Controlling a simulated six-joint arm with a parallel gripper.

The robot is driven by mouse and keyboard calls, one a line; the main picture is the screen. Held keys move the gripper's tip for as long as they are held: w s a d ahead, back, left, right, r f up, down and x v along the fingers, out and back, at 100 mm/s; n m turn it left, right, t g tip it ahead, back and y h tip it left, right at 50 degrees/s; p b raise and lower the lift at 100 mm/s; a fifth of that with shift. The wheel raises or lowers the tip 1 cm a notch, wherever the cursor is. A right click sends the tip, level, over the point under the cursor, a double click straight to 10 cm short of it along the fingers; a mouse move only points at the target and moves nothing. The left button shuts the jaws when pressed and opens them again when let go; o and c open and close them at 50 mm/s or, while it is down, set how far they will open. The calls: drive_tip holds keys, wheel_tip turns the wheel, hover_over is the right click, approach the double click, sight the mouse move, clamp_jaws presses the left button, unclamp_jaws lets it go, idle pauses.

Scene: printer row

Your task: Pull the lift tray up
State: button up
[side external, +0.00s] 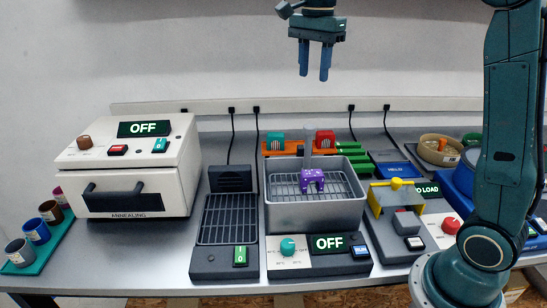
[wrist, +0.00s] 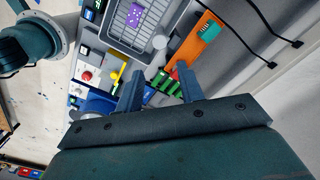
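The lift tray (side external: 343,186) is a wire grid sitting inside the grey metal bath (side external: 315,216). A grey upright handle (side external: 307,150) rises from it above the rim. A purple part (side external: 312,180) rests on the grid near the handle. My gripper (side external: 314,78) is high above the bath, fingers pointing down, apart and empty. In the wrist view the tray (wrist: 118,24) and purple part (wrist: 136,15) show at the top, beyond my open fingers (wrist: 160,70).
The bath's control panel (side external: 297,262) reads OFF. A white oven (side external: 135,160) and a black grid rack (side external: 228,218) stand left. An orange holder (side external: 299,146) with teal and red pieces is behind. A yellow-clamp fixture (side external: 397,198) stands right. The air around my gripper is clear.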

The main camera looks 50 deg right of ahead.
drive_tip(key=shift+r, duration=0.65)
drive_tip(key=s+a+f+n+t, duration=0.2)
drive_tip(key=s+f+n, duration=0.3)
drive_tip(key=s+n, duration=0.4)
drive_tip(key=s+a+f+n+t, duration=0.3)
drive_tip(key=s+a+f+n, duration=0.2)
drive_tip(key=s+n, duration=0.4)
drive_tip(key=s, duration=0.5)
drive_tip(key=shift+s+a+t, duration=0.15)
drive_tip(key=shift+t, duration=0.15)
